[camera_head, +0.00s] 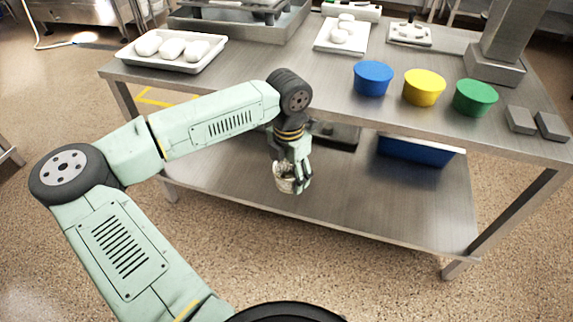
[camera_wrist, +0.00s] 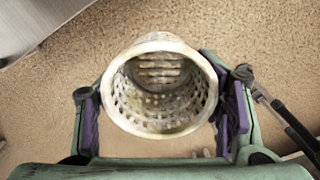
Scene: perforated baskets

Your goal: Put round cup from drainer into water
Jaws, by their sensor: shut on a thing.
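A round perforated cup (camera_wrist: 160,129), off-white with brownish stains, is in my gripper (camera_wrist: 164,110). In the wrist view its open mouth faces the camera, and slots show in its bottom. The purple finger pads press on its left and right sides. In the head view my gripper (camera_head: 293,178) hangs low in front of the table, with the cup (camera_head: 285,184) partly hidden by the fingers. A blue bin (camera_head: 415,150) sits under the tabletop, partly hidden by it. A dark tray-like thing (camera_head: 340,133) shows left of it; I cannot tell if it is the drainer.
The steel table (camera_head: 300,75) holds blue (camera_head: 373,77), yellow (camera_head: 424,87) and green (camera_head: 476,97) tubs, a white tray (camera_head: 172,68) of white lumps, and two grey blocks (camera_head: 536,123) at the right. The lower shelf (camera_head: 400,205) is largely bare. Speckled floor lies in front.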

